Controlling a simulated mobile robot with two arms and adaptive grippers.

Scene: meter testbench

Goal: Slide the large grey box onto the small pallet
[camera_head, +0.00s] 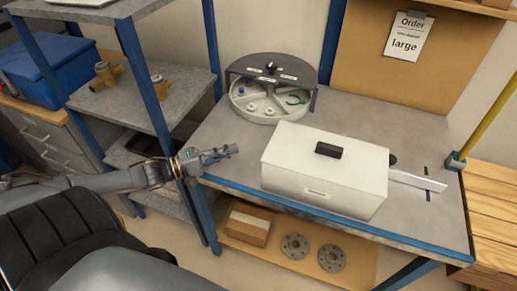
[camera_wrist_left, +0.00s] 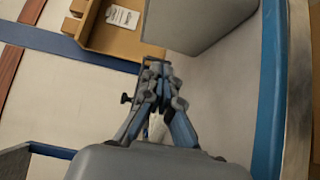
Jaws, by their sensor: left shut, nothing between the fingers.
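The large grey box (camera_head: 325,172), pale with a black handle on its lid, sits on the grey bench top (camera_head: 222,135) near its front edge. A grey block that looks like this box also shows at the top of the left wrist view (camera_wrist_left: 195,20). My left gripper (camera_head: 232,151) is shut and empty, left of the box and apart from it, near the bench's left front corner. Its closed fingers show in the left wrist view (camera_wrist_left: 157,65). A slatted wooden surface (camera_head: 492,212), apparently the pallet, lies at the right beside the bench. My right gripper is not seen.
A round divided tray (camera_head: 262,108) with small parts stands behind the box. A pale flat bar (camera_head: 418,181) lies right of the box. A blue bracket with a yellow post (camera_head: 485,125) stands at the bench's right edge. A shelf rack's blue post (camera_head: 145,75) rises at the left.

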